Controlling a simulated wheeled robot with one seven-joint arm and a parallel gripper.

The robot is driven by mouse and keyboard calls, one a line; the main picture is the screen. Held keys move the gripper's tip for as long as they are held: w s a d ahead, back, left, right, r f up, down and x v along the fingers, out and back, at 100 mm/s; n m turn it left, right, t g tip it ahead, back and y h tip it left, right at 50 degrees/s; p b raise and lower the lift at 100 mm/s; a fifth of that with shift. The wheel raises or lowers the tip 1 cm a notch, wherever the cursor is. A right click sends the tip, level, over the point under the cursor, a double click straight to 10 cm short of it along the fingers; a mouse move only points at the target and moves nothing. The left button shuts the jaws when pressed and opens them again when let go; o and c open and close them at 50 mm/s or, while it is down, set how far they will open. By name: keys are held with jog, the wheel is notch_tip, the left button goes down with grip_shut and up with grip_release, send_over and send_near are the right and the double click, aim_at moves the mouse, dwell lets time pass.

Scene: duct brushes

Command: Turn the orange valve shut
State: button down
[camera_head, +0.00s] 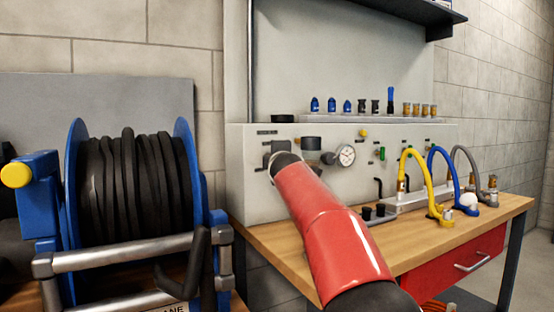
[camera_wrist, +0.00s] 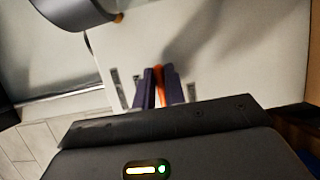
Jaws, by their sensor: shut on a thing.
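The orange valve (camera_wrist: 159,82) shows in the wrist view as a thin orange strip between the two dark fingers. My gripper (camera_wrist: 158,75) is shut on it, one finger on each side. The fingers hide most of the valve, so I cannot tell how far it is turned. In the head view my red arm reaches to the left part of the pale panel (camera_head: 247,185), and the valve is hidden there.
A pressure gauge (camera_head: 345,155) sits on the panel right of my arm. Yellow (camera_head: 421,165), blue and grey hoses stand on the wooden bench (camera_head: 430,240). A large hose reel (camera_head: 130,180) fills the left. Small fittings line the panel's top.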

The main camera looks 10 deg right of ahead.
dwell(0.3)
jog(key=c, duration=1.5)
grip_release()
jog(key=shift+o, duration=0.2)
jog(key=s+b, duration=0.3)
jog(key=s, duration=0.4)
jog(key=shift+s+a, duration=0.25)
jog(key=shift+s, duration=0.15)
